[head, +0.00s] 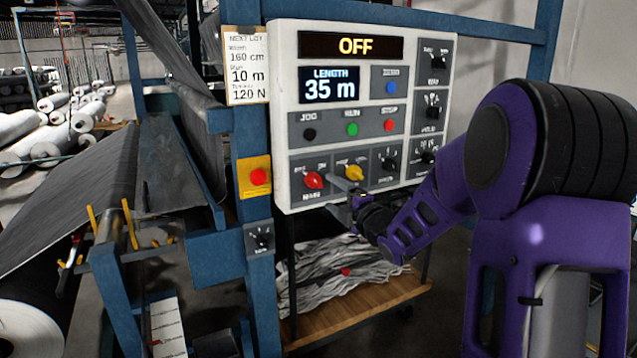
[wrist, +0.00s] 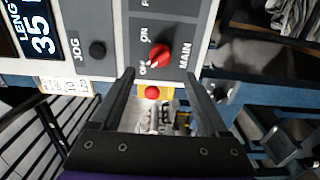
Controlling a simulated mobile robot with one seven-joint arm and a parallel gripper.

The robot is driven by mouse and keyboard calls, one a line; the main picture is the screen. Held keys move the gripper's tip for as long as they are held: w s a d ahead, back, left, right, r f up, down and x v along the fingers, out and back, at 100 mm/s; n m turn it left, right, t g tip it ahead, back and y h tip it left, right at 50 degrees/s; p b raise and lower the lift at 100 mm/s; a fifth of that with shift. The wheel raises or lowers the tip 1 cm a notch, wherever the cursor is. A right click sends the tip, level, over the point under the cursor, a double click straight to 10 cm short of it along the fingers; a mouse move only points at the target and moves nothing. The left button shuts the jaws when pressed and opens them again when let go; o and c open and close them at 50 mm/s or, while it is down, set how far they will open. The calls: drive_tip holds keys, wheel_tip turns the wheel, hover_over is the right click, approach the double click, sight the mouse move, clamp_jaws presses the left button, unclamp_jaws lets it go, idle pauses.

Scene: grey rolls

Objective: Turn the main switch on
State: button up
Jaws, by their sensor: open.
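The main switch (head: 313,180) is a red rotary knob at the lower left of the white control panel (head: 284,110). It also shows in the wrist view (wrist: 161,55), between ON and OFF labels, with its pointer seemingly toward OFF. The panel display (head: 356,46) reads OFF in yellow. My gripper (head: 343,190) is just right of the knob in the head view. In the wrist view my open gripper (wrist: 160,80) has its fingers on either side below the knob, with nothing held. Whether the fingertips touch the panel cannot be told.
A yellow knob (head: 354,173) is right of the main switch, close to my gripper. Above are black JOG (head: 309,134), green RUN (head: 352,130) and red STOP (head: 389,125) buttons. A red button on a yellow plate (head: 258,177) is on the blue post to the left.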

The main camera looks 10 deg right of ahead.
sight(318, 184)
drive_tip(key=x, duration=0.7)
drive_tip(key=shift+w+a+p, duration=0.1)
drive_tip(key=shift+w+p, duration=0.2)
drive_tip(key=shift+p, duration=0.05)
clamp_jaws()
